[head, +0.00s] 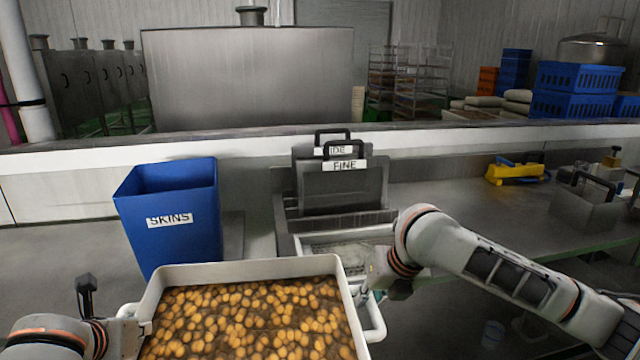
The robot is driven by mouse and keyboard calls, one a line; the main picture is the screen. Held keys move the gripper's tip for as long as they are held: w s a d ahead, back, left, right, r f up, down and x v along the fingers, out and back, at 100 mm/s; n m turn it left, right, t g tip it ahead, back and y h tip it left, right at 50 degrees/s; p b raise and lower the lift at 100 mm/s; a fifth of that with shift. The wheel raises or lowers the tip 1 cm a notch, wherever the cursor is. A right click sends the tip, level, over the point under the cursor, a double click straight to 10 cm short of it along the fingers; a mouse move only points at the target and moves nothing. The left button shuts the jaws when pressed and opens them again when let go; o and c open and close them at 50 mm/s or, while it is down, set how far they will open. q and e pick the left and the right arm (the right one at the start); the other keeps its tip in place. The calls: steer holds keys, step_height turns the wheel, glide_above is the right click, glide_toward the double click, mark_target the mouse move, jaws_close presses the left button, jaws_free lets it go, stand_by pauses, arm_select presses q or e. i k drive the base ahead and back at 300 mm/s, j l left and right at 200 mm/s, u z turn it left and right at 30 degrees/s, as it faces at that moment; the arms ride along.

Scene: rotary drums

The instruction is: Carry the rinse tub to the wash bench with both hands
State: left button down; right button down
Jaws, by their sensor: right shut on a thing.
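The rinse tub (245,268) is a pale, rectangular tub at the bottom of the head view, filled with small yellow-brown potatoes in murky water. Its near side is cut off by the picture edge. My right gripper (366,296) is shut on the tub's right handle (375,322), at the right wall. My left gripper (134,318) is at the handle on the left wall; its fingers are mostly hidden, so I cannot tell whether they are closed on it. A grey metal bench (455,190), perhaps the wash bench, runs across to the right behind my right arm.
A blue bin labelled SKINS (190,195) stands behind the tub. Dark panels with handles, one labelled FINE (345,188), stand beyond a shallow pale tray (345,245). A yellow-and-blue tool (515,172) and a metal box (585,208) occupy the bench's right part.

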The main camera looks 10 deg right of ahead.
mark_target(477, 225)
steer(key=l, duration=0.7)
steer(key=l+u, duration=0.1)
steer(key=l, duration=0.6)
steer(key=k+l+u, duration=0.1)
steer(key=l, duration=0.6)
steer(key=k+l, duration=0.1)
steer(key=l, duration=0.6)
